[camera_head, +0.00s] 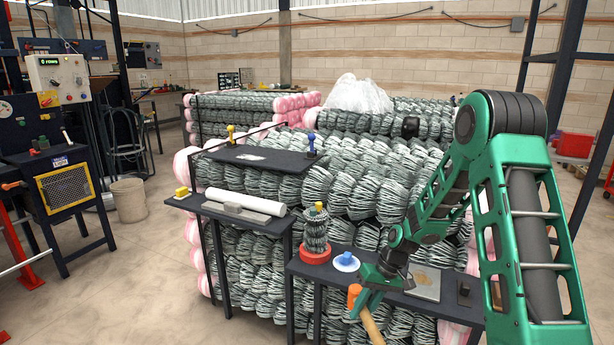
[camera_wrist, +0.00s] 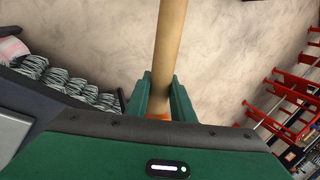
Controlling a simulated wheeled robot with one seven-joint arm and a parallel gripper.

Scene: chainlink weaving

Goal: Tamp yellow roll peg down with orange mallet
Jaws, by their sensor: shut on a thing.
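The orange mallet has an orange head (camera_head: 354,291) and a pale wooden handle (camera_head: 372,326). My green gripper (camera_head: 369,300) is shut on it, in front of the front shelf's edge. In the wrist view my gripper (camera_wrist: 160,98) holds the handle (camera_wrist: 168,45) between two green fingers, with a bit of orange (camera_wrist: 157,117) showing at their base. A yellow peg (camera_head: 319,206) stands upright in the top of a small grey wire roll (camera_head: 315,233) on a red round base (camera_head: 315,254), left of my gripper. How deep it sits I cannot tell.
A blue-and-white round piece (camera_head: 346,261) lies between the roll and my gripper. A metal plate (camera_head: 424,284) and dark block (camera_head: 464,290) are to the right. The left shelf holds a white cylinder (camera_head: 245,201). Another yellow peg (camera_head: 230,132) and a blue peg (camera_head: 311,144) stand behind.

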